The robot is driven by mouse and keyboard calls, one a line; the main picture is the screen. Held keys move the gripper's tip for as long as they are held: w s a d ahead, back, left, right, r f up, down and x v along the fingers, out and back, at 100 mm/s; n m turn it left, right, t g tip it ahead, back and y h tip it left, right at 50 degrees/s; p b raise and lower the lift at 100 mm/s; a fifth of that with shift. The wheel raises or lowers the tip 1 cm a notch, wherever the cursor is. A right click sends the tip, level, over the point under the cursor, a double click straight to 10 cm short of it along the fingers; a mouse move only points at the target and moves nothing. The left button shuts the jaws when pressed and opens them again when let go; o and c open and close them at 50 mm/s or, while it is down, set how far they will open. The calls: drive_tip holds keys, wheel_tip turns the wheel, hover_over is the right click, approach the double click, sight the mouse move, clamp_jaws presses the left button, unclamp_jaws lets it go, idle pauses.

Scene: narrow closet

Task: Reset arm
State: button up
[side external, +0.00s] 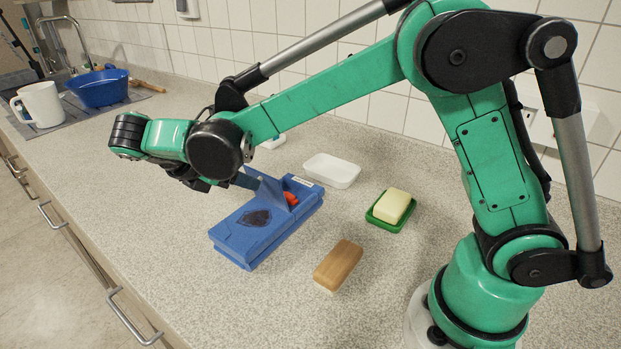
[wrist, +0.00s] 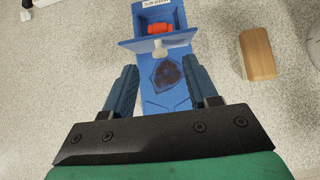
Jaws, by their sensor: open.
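My gripper (wrist: 160,95) is open and empty. In the wrist view its two blue-grey fingers stand apart, on either side of a blue box (wrist: 165,75). A red-orange object (wrist: 159,28) lies in the compartment behind the flap. A dark shield-shaped patch marks the box top. I cannot tell the height of my fingers above the box.
A wooden block (side external: 338,265), a green dish (side external: 384,220) with a pale yellow block (side external: 392,205), and a white tray (side external: 331,170) stand to the right of the box. A white mug (side external: 38,104) and blue basin (side external: 99,87) stand far left. Counter left of the box is clear.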

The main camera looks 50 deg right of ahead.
sight(271, 177)
drive_tip(key=v, duration=0.2)
drive_tip(key=shift+a+r, duration=0.25)
drive_tip(key=shift+a, duration=0.05)
drive_tip(key=s+d+m+y, duration=0.1)
drive_tip(key=s+d+m+t+y, duration=0.1)
drive_tip(key=d+m, duration=0.1)
drive_tip(key=s+d+r+m+y, duration=0.1)
drive_tip(key=m+y, duration=0.1)
drive_tip(key=shift+s+d+t, duration=0.1)
drive_tip(key=shift+d+t, duration=0.1)
drive_tip(key=shift+t, duration=0.1)
drive_tip(key=s+d+f+m+t+y, duration=0.2)
drive_tip(key=s+m+t+y, duration=0.3)
drive_tip(key=m, duration=0.8)
drive_tip(key=shift+s+t, duration=0.3)
drive_tip(key=shift+s, duration=0.25)
